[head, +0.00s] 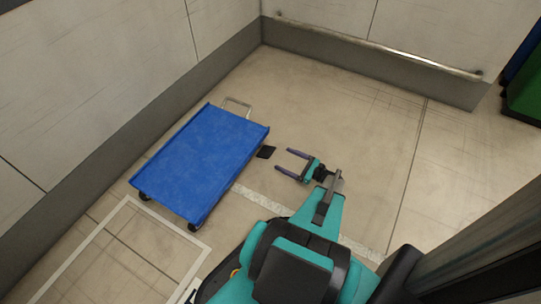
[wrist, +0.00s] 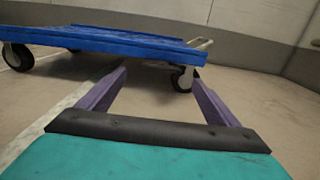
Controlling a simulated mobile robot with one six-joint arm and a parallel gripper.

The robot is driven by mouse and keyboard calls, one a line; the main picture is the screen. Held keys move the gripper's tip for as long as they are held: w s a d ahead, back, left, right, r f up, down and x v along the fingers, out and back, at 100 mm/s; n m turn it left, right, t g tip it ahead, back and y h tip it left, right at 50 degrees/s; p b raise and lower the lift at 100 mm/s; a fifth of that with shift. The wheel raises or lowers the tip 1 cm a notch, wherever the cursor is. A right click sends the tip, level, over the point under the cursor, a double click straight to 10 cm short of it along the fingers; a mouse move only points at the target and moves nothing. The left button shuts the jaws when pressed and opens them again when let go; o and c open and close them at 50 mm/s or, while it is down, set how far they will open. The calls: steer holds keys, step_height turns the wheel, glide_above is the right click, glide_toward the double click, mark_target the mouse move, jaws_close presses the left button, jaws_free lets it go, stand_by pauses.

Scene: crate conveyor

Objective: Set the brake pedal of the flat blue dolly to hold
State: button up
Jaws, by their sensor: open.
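The flat blue dolly (head: 205,155) stands on the floor left of centre in the head view. Its deck also shows across the upper left of the wrist view (wrist: 100,40), with casters under it. The black brake pedal (head: 266,152) sticks out from the dolly's right side, low near the floor. In the wrist view I cannot clearly tell the pedal from the dark caster parts. My gripper (head: 283,160) is open and empty, just right of the pedal, with its fingers toward the dolly. I cannot tell whether the pedal is up or down.
A metal handle (head: 238,106) is at the dolly's far end. Walls with a grey skirting (head: 150,120) run left and behind, with a rail (head: 400,57) on the back wall. A green container (head: 525,90) stands far right. Floor right of the gripper is clear.

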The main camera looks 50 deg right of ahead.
mark_target(271, 152)
steer(key=shift+b+x, duration=1.05)
steer(key=shift+x, duration=3.3)
